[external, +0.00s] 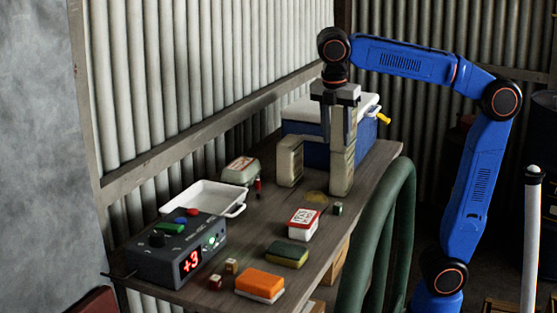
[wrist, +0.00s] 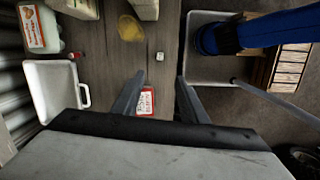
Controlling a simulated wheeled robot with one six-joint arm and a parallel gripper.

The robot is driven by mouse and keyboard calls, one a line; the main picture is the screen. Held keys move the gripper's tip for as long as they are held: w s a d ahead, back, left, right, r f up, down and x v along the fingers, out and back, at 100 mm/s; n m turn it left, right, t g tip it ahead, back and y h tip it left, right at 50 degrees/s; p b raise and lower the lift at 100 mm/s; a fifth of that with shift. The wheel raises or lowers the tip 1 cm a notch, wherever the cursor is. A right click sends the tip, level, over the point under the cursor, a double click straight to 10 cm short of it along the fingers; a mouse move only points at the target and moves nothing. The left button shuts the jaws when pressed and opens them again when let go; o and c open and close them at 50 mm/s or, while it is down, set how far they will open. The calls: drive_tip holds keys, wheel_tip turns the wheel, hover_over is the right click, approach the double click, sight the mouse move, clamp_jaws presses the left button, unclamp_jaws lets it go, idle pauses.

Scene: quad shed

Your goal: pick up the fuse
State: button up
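I cannot tell for sure which thing is the fuse. A small red and dark piece (external: 258,187) stands by the tray's far corner; it also shows in the wrist view (wrist: 73,56). A small pale-topped block with a green side (external: 337,208) sits near the table's right edge, also in the wrist view (wrist: 160,56). Two similar small blocks, one (external: 231,266) and another (external: 215,282), sit by the display box.
The display box (external: 180,252) reads +3, beside a white tray (external: 196,210). A red-white box (external: 303,223), green sponge (external: 287,254) and orange sponge (external: 260,283) lie nearer. Tall cartons (external: 289,163) and a blue cooler (external: 310,149) stand behind. Bare wood lies between them.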

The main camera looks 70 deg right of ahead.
approach(336, 202)
drive_tip(key=f, duration=0.6)
drive_tip(key=d+f, duration=0.1)
drive_tip(key=f, duration=0.2)
drive_tip(key=shift+s+d+f, duration=0.1)
drive_tip(key=shift+f, duration=0.05)
idle(0.4)
drive_tip(key=shift+c, duration=0.3)
clamp_jaws()
